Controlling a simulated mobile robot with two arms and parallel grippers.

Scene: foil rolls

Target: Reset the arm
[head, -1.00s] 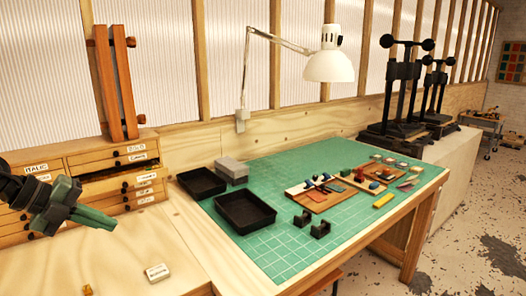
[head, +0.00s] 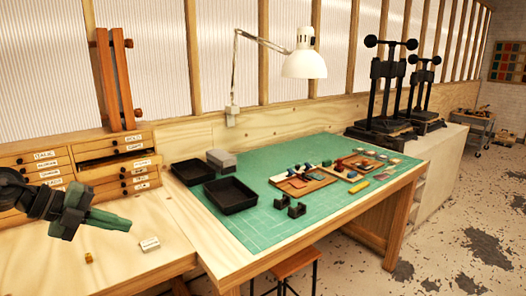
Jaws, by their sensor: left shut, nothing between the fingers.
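My left gripper (head: 100,222) is at the left edge of the head view, in the air above the wooden bench in front of the label drawers. Its fingers are together, with nothing held between them. The arm behind it comes in from the left edge. My right gripper is not in the head view.
A wooden drawer cabinet (head: 60,172) stands behind the gripper, one drawer partly open. A small white labelled box (head: 149,244) lies on the bench. Black trays (head: 231,194) and boards with small items (head: 304,182) rest on a green mat (head: 262,228). A stool (head: 297,262) stands in front.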

